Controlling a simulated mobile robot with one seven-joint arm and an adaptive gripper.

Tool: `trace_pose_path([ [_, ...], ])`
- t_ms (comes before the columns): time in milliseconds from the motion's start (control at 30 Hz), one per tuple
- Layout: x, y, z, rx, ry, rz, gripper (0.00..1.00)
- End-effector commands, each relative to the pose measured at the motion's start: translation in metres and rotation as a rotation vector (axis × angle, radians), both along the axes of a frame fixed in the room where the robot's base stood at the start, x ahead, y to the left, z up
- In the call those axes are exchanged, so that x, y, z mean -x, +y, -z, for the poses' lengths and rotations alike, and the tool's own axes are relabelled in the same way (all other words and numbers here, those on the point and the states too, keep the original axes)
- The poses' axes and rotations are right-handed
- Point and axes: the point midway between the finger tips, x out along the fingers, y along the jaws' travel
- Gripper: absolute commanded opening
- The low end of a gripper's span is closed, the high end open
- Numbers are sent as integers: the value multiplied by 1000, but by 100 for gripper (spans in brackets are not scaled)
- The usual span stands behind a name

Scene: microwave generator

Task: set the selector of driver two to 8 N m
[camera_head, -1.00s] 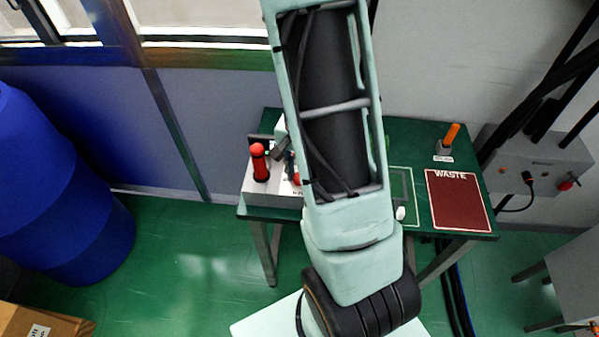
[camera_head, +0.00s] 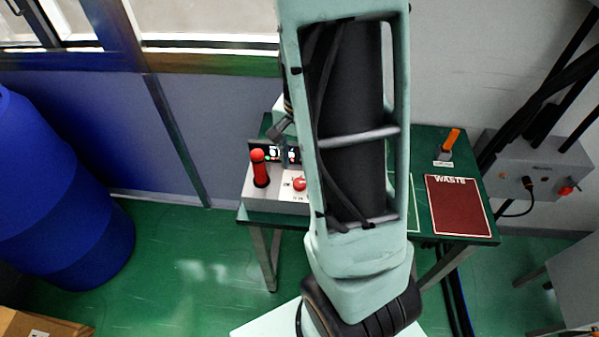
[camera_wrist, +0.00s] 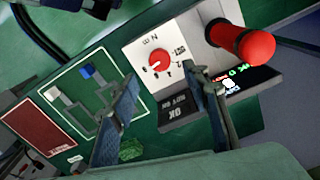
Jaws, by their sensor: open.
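The selector is a round red knob (camera_wrist: 159,61) on a white panel (camera_wrist: 148,42) marked "N m" with numbers around it. In the head view the knob (camera_head: 299,184) shows just left of my arm. Its exact setting is too small to read. A driver with a red handle (camera_wrist: 243,44) stands beside the knob; it also shows in the head view (camera_head: 259,168). My gripper (camera_wrist: 163,78) is open and empty, its fingers apart on either side below the knob in the wrist view. In the head view my arm hides part of the bench.
The green bench (camera_head: 425,150) holds a dark red WASTE mat (camera_head: 458,208) and an orange-handled item (camera_head: 452,137). A grey box (camera_head: 540,165) is at right, a blue barrel (camera_head: 60,200) at left.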

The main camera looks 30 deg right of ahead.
Motion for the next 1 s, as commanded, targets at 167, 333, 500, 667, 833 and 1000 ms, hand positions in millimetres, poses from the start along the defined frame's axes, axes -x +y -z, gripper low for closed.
trace_pose_path([
  [167,-1,0,-31,0,-4,-1,43],
  [333,-1,0,-48,1,-2,0,43],
  [500,0,0,-52,1,-1,0,43],
  [667,0,0,-52,1,-1,0,43],
  [833,0,0,-52,0,0,0,43],
  [1000,-3,0,-52,4,-9,-7,43],
])
